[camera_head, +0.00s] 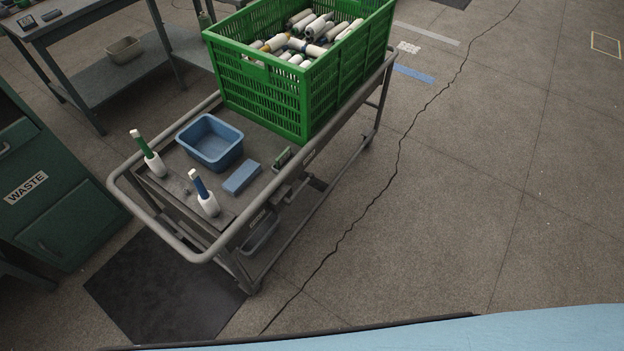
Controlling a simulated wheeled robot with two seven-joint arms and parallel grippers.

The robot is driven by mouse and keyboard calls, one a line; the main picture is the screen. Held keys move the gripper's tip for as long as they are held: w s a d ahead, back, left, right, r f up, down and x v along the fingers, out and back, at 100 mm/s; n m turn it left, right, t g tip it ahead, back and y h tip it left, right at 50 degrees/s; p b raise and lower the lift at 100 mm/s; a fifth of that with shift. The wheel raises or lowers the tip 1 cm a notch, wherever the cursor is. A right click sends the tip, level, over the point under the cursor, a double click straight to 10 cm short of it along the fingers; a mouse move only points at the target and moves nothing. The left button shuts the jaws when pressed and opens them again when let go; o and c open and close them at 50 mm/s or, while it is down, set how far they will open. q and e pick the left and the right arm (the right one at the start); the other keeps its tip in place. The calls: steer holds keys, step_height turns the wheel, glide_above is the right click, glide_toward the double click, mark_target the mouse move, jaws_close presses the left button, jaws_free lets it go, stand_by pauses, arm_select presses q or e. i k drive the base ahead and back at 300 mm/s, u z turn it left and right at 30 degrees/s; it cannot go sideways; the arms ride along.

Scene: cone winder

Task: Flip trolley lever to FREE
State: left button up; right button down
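The grey trolley (130,193) stands left of centre, with a tubular handle rail around its near end. A small green and grey fitting (283,158) sits at the right edge of its top. Dark metal parts (316,184) show below that edge, on the trolley's right side. I cannot tell which of these is the lever, and no FREE marking is readable. Neither of my grippers is in view.
On the trolley are a green crate (262,103) of yarn cones, a blue bin (210,160), a blue block (242,177) and two bobbins (207,203) (155,163). A green WASTE cabinet (75,225) stands left. Floor on the right is clear.

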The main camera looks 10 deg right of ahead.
mark_target(311, 176)
steer(key=k, duration=0.65)
steer(key=u, duration=0.7)
steer(key=i, duration=1.3)
steer(key=z, duration=0.4)
